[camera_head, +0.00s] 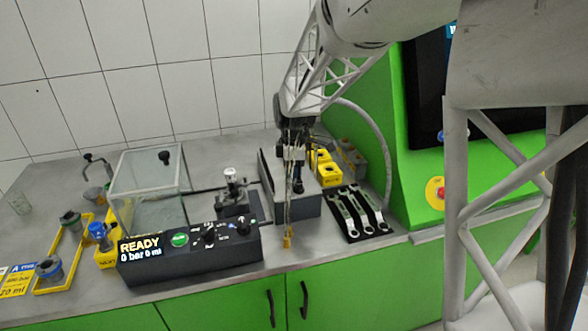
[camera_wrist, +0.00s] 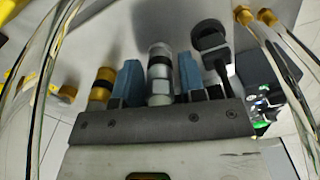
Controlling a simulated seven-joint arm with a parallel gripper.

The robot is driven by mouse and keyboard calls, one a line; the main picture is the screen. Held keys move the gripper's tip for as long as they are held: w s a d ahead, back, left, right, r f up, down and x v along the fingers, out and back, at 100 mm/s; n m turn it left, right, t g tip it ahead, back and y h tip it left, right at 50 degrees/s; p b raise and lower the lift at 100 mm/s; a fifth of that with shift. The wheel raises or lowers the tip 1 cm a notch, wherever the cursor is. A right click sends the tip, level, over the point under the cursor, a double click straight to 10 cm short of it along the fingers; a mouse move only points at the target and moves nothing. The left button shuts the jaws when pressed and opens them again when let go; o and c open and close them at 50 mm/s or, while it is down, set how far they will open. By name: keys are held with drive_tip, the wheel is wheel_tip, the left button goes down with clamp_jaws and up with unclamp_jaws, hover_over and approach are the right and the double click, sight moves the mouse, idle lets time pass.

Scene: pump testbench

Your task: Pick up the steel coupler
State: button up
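The coupler cannot be made out there.
A brass-coloured fitting (camera_wrist: 103,88) and a black-capped part (camera_wrist: 210,42) flank the coupler closely. Near the rack stand a control box (camera_head: 190,258), a clamp fixture (camera_head: 234,192), yellow blocks (camera_head: 328,174) and a wrench mat (camera_head: 377,232). The green machine stands at right.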

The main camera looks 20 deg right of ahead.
idle(0.5)
clamp_jaws()
drive_tip(key=shift+r, duration=0.1)
drive_tip(key=shift+r, duration=0.8)
drive_tip(key=shift+s+r, duration=0.1)
drive_tip(key=shift+r, duration=0.85)
drive_tip(key=s+r, duration=0.1)
drive_tip(key=s, duration=1.4)
drive_tip(key=shift+s+a+r, duration=0.15)
drive_tip(key=shift+s+a, duration=0.15)
drive_tip(key=shift+s, duration=0.1)
